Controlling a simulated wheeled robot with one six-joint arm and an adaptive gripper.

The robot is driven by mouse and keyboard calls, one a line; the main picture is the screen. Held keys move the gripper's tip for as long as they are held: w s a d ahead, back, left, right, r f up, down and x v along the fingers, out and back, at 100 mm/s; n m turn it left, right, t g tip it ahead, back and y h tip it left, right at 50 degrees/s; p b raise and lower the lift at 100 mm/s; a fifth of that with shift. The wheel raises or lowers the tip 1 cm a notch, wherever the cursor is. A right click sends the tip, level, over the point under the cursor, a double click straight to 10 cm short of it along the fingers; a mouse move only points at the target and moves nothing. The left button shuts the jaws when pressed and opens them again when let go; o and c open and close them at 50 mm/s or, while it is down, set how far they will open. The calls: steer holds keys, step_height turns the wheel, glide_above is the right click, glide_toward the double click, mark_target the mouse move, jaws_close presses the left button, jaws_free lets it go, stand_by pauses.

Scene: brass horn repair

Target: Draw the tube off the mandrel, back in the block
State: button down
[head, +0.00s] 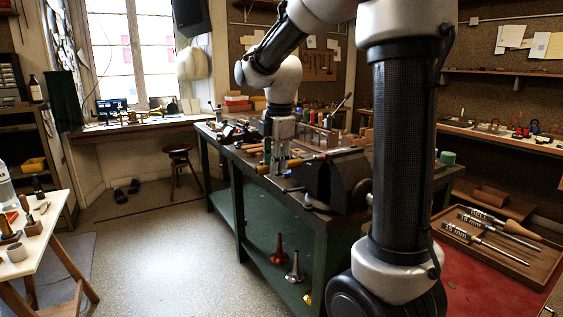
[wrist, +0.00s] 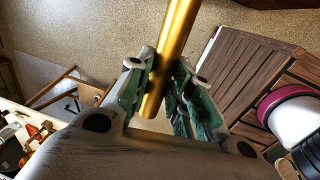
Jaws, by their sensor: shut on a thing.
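The brass tube (wrist: 172,45) shows in the wrist view as a smooth golden rod running from the top edge down between the fingers. My gripper (wrist: 158,80), with green finger pads, is shut on it near its lower end. The tube's other end is out of that frame. In the head view my gripper (head: 279,168) is at the workbench's front edge, left of a dark vise (head: 335,181). A thin brass-coloured length (head: 306,160) shows between gripper and vise. I cannot make out the mandrel or the block, nor whether the tube is around the mandrel.
The green workbench (head: 268,225) holds many tools behind my gripper. Brass horn parts (head: 294,268) stand on its lower shelf. A wooden tray (head: 500,243) of tools lies at right on a red surface. A stool (head: 177,165) stands at the back. Floor left of the bench is open.

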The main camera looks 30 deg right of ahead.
steer(key=a, duration=1.2)
steer(key=shift+s+a, duration=0.25)
steer(key=shift+a, duration=0.05)
stand_by(0.6)
